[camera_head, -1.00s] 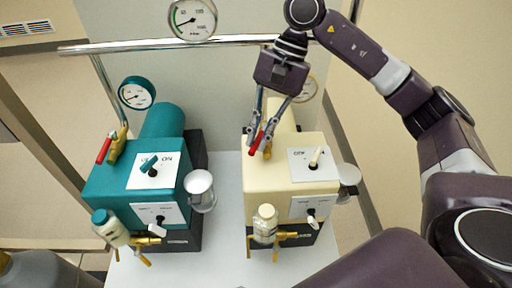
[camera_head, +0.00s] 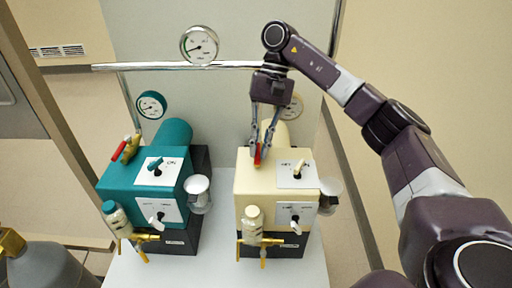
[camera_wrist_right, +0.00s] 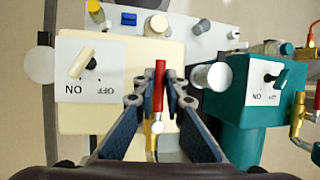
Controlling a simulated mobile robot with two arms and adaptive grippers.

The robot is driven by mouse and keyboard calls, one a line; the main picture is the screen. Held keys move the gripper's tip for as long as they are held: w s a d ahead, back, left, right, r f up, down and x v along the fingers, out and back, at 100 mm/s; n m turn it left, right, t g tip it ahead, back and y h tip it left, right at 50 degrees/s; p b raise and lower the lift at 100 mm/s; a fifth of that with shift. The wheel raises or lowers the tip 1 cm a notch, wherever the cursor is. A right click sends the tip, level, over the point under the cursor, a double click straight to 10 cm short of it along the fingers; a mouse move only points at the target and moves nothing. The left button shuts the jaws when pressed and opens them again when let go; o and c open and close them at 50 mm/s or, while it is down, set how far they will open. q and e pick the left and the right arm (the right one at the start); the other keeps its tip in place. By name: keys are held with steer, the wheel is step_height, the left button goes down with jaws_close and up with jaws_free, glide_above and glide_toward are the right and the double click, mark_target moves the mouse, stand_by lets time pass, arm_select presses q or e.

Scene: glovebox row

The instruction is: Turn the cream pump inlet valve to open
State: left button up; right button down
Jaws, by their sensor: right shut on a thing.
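The cream pump (camera_head: 245,182) stands on the right of the white bench top in the head view; its cream top also shows in the right wrist view (camera_wrist_right: 85,115). Its inlet valve has a red lever (camera_head: 258,158), which also shows in the right wrist view (camera_wrist_right: 159,85) above a brass stem (camera_wrist_right: 152,145). My right gripper (camera_head: 260,150) reaches down from behind the pump, its fingers closed around the red lever. In the right wrist view the lever runs between the fingertips, roughly in line with the stem. Most of the valve body is hidden by the fingers. My left gripper is not in view.
A teal pump (camera_head: 122,181) with its own red-levered valve (camera_head: 118,150) stands to the left. A metal rail (camera_head: 225,66) and gauge (camera_head: 199,44) lie behind. A switch plate (camera_head: 297,180) is right of the gripper. A glass jar (camera_head: 252,222) hangs in front.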

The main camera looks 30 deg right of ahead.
steer(key=shift+r, duration=0.1)
steer(key=c, duration=2)
jaws_free()
steer(key=shift+d, duration=0.1)
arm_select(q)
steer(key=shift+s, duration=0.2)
arm_select(e)
steer(key=shift+v, duration=5.95)
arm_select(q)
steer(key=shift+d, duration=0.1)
